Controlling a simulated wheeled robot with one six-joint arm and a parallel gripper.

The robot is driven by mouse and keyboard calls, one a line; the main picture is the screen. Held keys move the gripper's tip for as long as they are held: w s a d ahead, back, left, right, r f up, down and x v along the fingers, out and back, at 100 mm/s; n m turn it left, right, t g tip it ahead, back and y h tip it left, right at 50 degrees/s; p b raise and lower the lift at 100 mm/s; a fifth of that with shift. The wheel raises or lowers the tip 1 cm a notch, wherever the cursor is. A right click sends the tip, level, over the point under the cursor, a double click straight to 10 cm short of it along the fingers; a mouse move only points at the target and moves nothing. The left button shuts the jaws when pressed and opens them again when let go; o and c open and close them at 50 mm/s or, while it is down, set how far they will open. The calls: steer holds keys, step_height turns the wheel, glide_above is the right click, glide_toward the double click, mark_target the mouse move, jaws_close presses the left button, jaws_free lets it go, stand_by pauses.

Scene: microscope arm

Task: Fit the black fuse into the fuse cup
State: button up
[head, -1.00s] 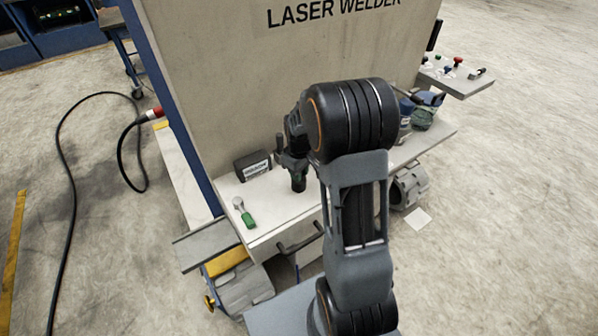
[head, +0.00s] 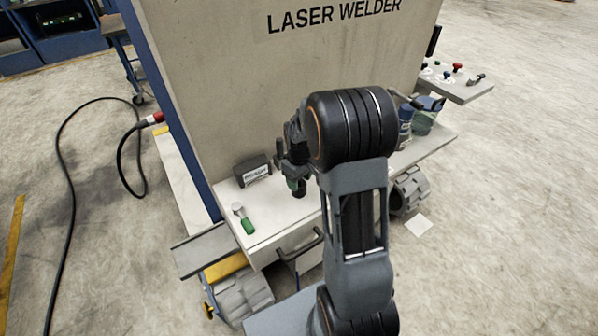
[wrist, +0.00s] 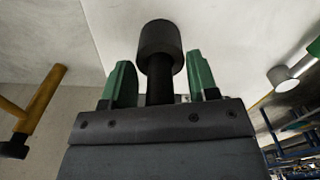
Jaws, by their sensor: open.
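My gripper (wrist: 161,80) has two green fingertips that stand apart, so it is open. A black cylinder with a wide head and narrower stem, likely the black fuse (wrist: 159,48), stands between them in the wrist view. Gaps show on both sides of its stem. In the head view my gripper (head: 293,180) is over the white shelf, with the dark fuse end (head: 299,190) low between the fingers. I cannot tell if it touches the shelf. I cannot identify the fuse cup for certain; my arm hides part of the shelf.
A black labelled box (head: 253,170) and a green-handled tool with a silver head (head: 243,218) are on the white shelf (head: 275,210), left of my gripper. The laser welder panel (head: 250,90) rises behind. Containers (head: 424,116) stand at right. An orange part (wrist: 40,95) shows in the wrist view.

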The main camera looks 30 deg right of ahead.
step_height(320, 180, up, 14)
steer(key=shift+f, duration=0.15)
stand_by(0.3)
stand_by(0.4)
steer(key=s+a+m+t, duration=0.1)
steer(key=s+a, duration=0.3)
steer(key=s, duration=0.4)
steer(key=s+a+m+t+p, duration=0.1)
steer(key=s+a+m+t, duration=0.1)
steer(key=s+a, duration=0.3)
steer(key=s+m, duration=0.1)
steer(key=s, duration=0.2)
steer(key=shift+r+m, duration=0.3)
steer(key=shift+r, duration=0.05)
steer(key=shift+a+r+t, duration=0.3)
steer(key=shift+a+r, duration=0.1)
steer(key=shift+r, duration=0.15)
steer(key=shift+c, duration=0.9)
steer(key=shift+d, duration=0.1)
steer(key=shift+c, duration=0.2)
